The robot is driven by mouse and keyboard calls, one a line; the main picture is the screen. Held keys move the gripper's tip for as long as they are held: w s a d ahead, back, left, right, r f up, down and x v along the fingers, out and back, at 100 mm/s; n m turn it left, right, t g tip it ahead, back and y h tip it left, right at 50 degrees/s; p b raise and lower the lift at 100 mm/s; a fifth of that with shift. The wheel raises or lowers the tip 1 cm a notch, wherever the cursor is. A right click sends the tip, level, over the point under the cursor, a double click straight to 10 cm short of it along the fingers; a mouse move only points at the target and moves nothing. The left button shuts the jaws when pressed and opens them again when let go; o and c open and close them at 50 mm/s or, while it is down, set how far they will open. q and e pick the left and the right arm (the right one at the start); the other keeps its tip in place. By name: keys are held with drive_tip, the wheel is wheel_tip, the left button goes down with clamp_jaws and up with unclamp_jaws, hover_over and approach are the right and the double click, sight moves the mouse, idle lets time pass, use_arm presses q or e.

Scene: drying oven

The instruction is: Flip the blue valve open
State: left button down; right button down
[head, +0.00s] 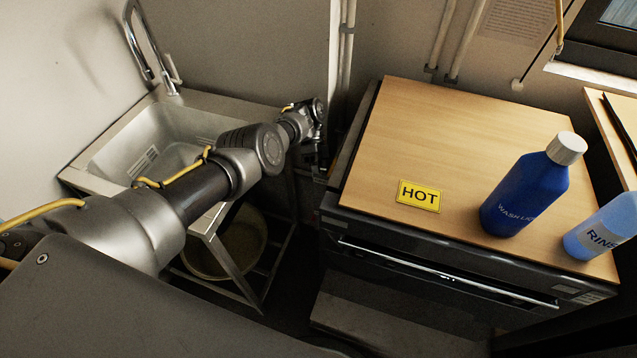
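I cannot make out a blue valve in the head view. My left arm reaches in from the left, across the sink. My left gripper (318,160) points down into the dark gap between the sink and the left side of the oven. Its fingers are small and dark, so I cannot tell whether they are open, shut or touching anything. The wrist and the oven's edge may hide what lies below. My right gripper is not in view.
The drying oven (445,275) has a wooden top (440,140) with a yellow HOT sign (419,195) and a dark blue wash bottle (522,195). A light blue rinse bottle (600,230) stands at the right. The steel sink (110,160) is at the left. Pipes (345,50) run down the wall.

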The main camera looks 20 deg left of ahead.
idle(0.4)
use_arm(q)
drive_tip(key=c, duration=1.6)
unclamp_jaws()
drive_tip(key=shift+o, duration=0.5)
